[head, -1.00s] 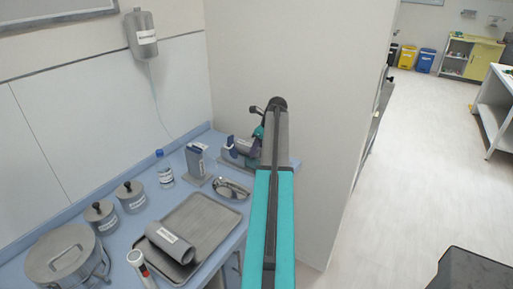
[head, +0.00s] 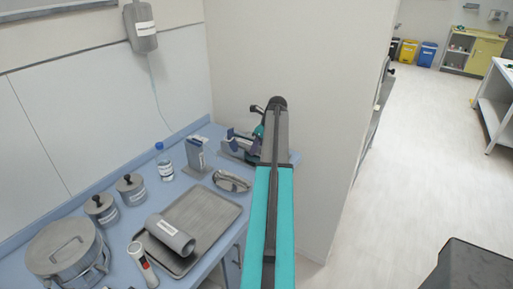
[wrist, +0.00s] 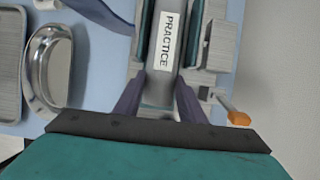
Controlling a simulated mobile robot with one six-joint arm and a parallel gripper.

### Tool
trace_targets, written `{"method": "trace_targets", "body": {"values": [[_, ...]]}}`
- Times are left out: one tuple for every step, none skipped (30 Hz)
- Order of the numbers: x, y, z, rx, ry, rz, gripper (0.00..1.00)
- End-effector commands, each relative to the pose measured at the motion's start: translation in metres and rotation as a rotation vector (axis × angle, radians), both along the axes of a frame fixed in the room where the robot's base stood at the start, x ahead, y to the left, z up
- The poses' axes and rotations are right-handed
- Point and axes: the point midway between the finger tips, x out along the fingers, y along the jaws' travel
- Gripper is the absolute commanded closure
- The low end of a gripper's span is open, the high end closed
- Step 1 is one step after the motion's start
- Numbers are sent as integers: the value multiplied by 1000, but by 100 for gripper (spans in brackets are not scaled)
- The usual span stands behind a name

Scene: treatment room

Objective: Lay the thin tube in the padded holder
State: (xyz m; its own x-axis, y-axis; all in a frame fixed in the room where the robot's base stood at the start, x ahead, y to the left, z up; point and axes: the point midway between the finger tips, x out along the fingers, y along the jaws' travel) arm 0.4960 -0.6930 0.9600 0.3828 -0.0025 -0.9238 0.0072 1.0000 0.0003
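The thin tube is a grey cylinder labelled PRACTICE (wrist: 163,82) in the wrist view. It runs up the picture between the teal pads of the padded holder (wrist: 214,47). The dark purple fingers of my gripper (wrist: 162,78) stand on both sides of its near end and fill the gap, so the gripper looks shut on it. Whether the tube rests fully on the pads is hidden. In the head view the padded holder (head: 232,150) stands at the back right of the blue counter, partly behind my arm.
A wider labelled grey tube (head: 168,236) lies on the tray (head: 228,212). A metal kidney dish (head: 231,181), bottle (head: 164,163), jars, a pot and a handheld device stand nearby. The wall (head: 300,110) rises close behind the holder. An orange-tipped knob (wrist: 238,118) sticks out beside the holder.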

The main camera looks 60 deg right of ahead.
Motion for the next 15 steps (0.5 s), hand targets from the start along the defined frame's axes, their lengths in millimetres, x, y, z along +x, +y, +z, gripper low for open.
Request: {"method": "trace_targets", "body": {"values": [[0, 0, 0, 0, -1, 0, 57], [0, 0, 0, 0, -1, 0, 52], [0, 0, 0, 0, -1, 0, 45], [0, 0, 0, 0, -1, 0, 42], [0, 0, 0, 0, -1, 0, 42], [0, 0, 0, 0, -1, 0, 42], [0, 0, 0, 0, 0, 0, 42], [0, 0, 0, 0, 0, 0, 42], [0, 0, 0, 0, 0, 0, 42], [0, 0, 0, 0, 0, -1, 42], [0, 0, 0, 0, 1, -1, 42], [-1, 0, 0, 0, 1, -1, 42], [-1, 0, 0, 0, 1, -1, 42], [-1, 0, 0, 0, 1, -1, 42], [-1, 0, 1, 0, 0, -1, 42]]}}
